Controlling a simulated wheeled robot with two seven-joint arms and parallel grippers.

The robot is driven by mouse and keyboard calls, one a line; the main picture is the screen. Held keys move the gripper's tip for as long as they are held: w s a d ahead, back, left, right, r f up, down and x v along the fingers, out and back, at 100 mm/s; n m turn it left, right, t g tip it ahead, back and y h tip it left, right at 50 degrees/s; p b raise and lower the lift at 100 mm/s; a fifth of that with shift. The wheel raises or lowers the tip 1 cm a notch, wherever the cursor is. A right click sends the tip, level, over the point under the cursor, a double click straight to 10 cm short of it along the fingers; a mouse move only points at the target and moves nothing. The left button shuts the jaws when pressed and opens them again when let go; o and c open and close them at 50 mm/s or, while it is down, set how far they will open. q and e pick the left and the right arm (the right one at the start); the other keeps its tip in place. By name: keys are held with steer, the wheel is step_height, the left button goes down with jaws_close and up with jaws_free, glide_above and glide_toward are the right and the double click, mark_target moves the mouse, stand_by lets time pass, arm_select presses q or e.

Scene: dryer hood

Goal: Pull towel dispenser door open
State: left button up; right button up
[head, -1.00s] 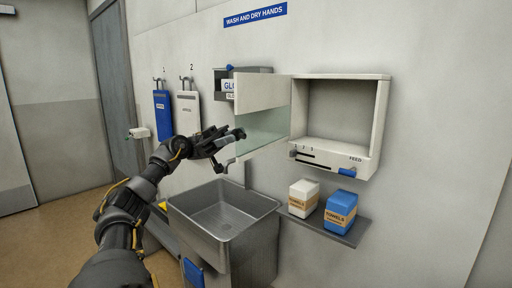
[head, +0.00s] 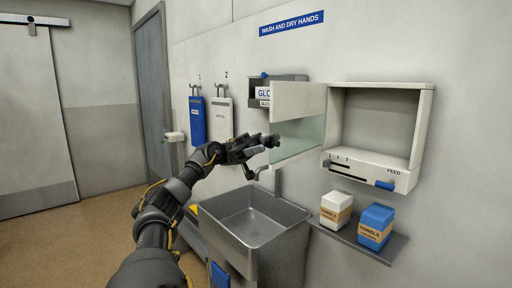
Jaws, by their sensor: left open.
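The towel dispenser (head: 421,135) is a white wall box at the right, open at the front and empty inside. Its door (head: 298,100), white above with a clear pane below, stands swung out to the left of the box. My left gripper (head: 272,143) is open beside the lower left of the door, near the clear pane. I cannot tell whether it touches the door. A blue slider and a FEED label are on the dispenser's lower front. My right gripper is not in view.
A steel sink (head: 250,225) stands below the door. A shelf (head: 350,238) holds a white towel pack (head: 336,208) and a blue towel pack (head: 376,225). A glove box (head: 266,92) is behind the door. Blue (head: 197,120) and white (head: 221,122) hanging items are at the left.

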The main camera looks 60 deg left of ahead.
arm_select(q)
steer(key=b+v, duration=0.2)
steer(key=v, duration=0.8)
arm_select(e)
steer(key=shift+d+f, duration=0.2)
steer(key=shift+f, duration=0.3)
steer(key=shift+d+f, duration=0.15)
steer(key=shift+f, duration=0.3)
